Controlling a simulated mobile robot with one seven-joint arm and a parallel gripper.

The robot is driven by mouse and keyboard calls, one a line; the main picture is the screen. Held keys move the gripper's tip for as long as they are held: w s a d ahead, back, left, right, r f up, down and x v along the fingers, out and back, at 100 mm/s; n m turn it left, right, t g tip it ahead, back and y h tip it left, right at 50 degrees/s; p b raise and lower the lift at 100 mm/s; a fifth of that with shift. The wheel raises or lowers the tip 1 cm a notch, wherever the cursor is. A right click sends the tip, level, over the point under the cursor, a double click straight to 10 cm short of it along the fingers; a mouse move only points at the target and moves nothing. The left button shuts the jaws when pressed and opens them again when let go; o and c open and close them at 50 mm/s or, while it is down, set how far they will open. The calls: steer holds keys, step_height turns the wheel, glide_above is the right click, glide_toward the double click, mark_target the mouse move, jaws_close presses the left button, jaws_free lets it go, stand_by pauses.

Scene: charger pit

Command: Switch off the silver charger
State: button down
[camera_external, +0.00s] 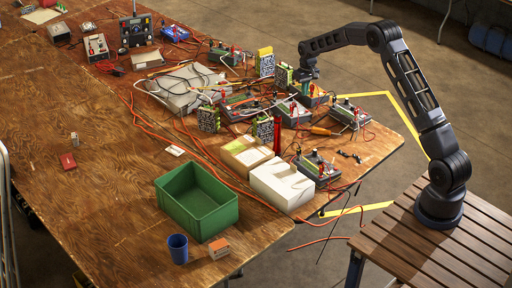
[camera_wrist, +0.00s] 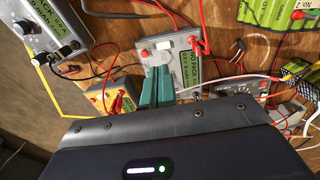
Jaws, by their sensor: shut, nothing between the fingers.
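A second silvery charger (camera_wrist: 48,25), with a black knob, shows at the wrist view's top left. My gripper (camera_wrist: 150,83) is shut and empty. Its teal fingers overlap the near edge of the first charger; I cannot tell whether they touch it. In the external view my gripper (camera_external: 312,76) hangs over the cluster of chargers.
A yellow charger (camera_wrist: 112,96) sits beside my fingers. Green battery packs (camera_wrist: 266,12), another meter-like box (camera_wrist: 231,87) and loose cables crowd the right. White blocks (camera_external: 282,184) and a green crate (camera_external: 197,205) stand nearer the camera. The table's left half (camera_external: 85,110) is mostly clear.

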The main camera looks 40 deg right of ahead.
mark_target(303, 112)
steer(key=f, duration=0.9)
steer(key=shift+a+f, duration=0.1)
steer(key=shift+a, duration=0.2)
